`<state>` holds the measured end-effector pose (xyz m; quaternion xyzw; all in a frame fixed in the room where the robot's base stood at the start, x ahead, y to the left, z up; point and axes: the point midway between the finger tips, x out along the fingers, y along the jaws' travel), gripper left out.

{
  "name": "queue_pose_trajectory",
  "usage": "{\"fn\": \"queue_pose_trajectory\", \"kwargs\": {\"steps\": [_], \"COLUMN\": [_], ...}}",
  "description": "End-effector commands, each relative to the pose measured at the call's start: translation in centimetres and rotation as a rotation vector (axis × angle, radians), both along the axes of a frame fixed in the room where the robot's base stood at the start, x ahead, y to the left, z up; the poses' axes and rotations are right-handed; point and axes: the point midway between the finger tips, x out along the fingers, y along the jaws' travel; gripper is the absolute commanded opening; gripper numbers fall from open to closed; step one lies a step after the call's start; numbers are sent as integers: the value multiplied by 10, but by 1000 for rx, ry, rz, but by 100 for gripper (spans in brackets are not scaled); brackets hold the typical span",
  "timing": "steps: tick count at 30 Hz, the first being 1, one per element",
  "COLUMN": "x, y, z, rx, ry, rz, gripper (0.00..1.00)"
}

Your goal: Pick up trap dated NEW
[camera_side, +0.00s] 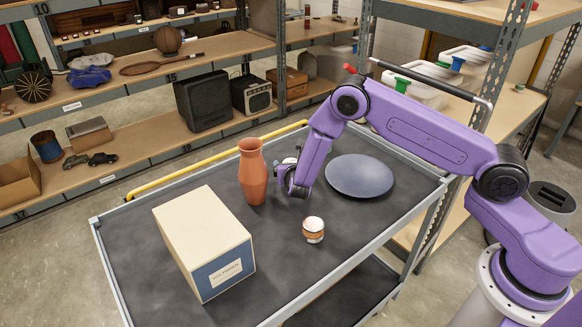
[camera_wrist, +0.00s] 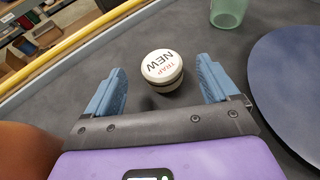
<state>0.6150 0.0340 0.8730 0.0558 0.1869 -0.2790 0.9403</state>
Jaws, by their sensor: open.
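My gripper (camera_wrist: 161,78) is open and empty. In the side view my gripper (camera_side: 297,189) is low over the cart, and a bit of a white lid (camera_side: 290,161) shows behind it, mostly hidden. A second white-lidded pot with an orange band (camera_side: 313,230) stands nearer the front; its lid text is too small to read.
A terracotta vase (camera_side: 253,172) stands close left of my gripper. A blue-grey plate (camera_side: 359,175) lies to the right. A green glass (camera_wrist: 229,12) stands beyond the trap. A large box (camera_side: 205,243) fills the cart's left front. A yellow rail (camera_side: 215,160) runs along the back.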

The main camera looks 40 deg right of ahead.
Motion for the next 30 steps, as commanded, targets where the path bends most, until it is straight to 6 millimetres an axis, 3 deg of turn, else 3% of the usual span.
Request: {"fn": "queue_pose_trajectory", "kwargs": {"steps": [12,22,23,27,28,30], "x": [32,37,37,37,37,37], "y": [-22,-25,-25,-25,-25,-25], "z": [-24,-26,-26,-26,-26,-26], "rx": [0,-1,-1,0,0,0], "ry": [0,1,1,0,0,0], "rz": [-1,0,0,0,0,0], "gripper": [87,87,84,39,32,32]}}
